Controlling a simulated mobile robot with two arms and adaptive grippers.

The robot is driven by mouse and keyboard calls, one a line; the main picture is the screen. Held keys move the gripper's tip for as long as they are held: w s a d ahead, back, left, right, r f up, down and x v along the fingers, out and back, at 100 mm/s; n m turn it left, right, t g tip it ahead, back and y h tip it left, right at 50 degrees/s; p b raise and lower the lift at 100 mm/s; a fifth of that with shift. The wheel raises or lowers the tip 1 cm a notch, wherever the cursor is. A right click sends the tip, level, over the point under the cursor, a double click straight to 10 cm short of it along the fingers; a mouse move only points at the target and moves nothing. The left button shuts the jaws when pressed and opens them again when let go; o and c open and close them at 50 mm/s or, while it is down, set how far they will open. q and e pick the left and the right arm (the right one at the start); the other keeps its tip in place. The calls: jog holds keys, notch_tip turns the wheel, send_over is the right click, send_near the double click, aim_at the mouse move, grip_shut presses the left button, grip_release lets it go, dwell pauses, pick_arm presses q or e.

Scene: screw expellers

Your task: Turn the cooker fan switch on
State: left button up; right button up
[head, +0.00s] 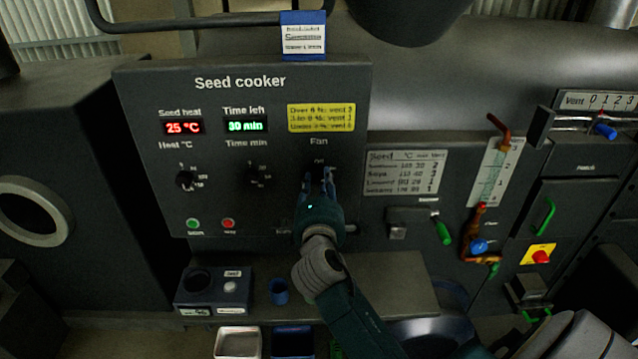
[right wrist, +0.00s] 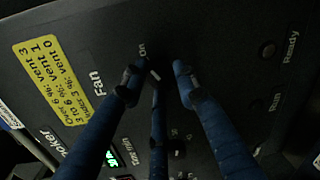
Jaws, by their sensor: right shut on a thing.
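The seed cooker panel (head: 140,130) faces me, with the label Fan at its right side above the fan switch (head: 320,174). The switch is dark and mostly hidden by my fingers. My right gripper (head: 320,178) reaches up from below and is shut on the fan switch. In the right wrist view, the blue fingers of the right gripper (right wrist: 158,72) close around the switch, just beside the word On. A small pale mark shows between the fingers, but the switch's setting cannot be told. My left gripper is not in view.
The heat knob (head: 186,181) and time knob (head: 256,175) sit left of my gripper. Below are a green button (head: 193,224) and a red button (head: 228,224). A blue cup (head: 279,291) stands on the ledge. A green-handled lever (head: 442,231) is to the right.

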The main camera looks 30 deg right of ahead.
dwell(0.3)
jog(key=o, duration=1.2)
jog(key=v, duration=1.2)
jog(key=shift+f, duration=0.1)
